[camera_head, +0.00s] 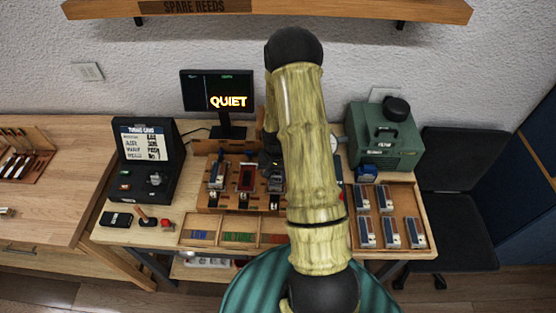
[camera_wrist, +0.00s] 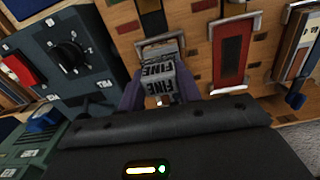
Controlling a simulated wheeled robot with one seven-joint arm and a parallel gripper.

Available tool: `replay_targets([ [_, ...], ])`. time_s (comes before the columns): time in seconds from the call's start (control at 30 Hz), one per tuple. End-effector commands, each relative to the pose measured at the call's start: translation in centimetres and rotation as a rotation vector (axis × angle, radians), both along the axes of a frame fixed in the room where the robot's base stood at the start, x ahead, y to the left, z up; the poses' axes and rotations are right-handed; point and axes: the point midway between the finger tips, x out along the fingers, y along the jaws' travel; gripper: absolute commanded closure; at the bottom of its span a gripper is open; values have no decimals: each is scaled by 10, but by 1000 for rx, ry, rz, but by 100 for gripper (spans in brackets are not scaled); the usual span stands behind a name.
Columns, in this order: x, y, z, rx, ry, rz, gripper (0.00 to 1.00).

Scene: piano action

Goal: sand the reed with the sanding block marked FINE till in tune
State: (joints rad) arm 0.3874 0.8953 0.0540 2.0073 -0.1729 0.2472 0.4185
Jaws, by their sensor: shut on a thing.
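The sanding block (camera_wrist: 158,78) has FINE printed on its grey faces. My gripper (camera_wrist: 160,100) is shut on it, seen at the lower middle of the wrist view. The block is over or at a metal-framed spot on the wooden bench fixture; whether it touches anything there I cannot tell. The reed under it is hidden or too small to make out. In the head view my arm covers part of the fixture (camera_head: 228,200), and my gripper is mostly hidden behind it. The monitor (camera_head: 218,92) reads QUIET in glowing letters.
A red-topped slot (camera_wrist: 232,50) lies beside the block on the fixture. A green machine (camera_head: 380,145) stands at the back right, and a wooden tray (camera_head: 398,252) holds several blue-and-grey pieces. A black box with a chart (camera_head: 146,165) stands left.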

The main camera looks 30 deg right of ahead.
Motion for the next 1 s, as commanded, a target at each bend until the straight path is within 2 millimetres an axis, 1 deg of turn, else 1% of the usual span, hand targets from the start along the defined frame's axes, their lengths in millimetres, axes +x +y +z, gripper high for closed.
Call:
replay_targets([
  [0.03,1,0,12,-2,-5,0,91],
  [0.6,1,0,45,-2,-5,1,91],
  [1.0,3,5,68,-1,-4,11,91],
])
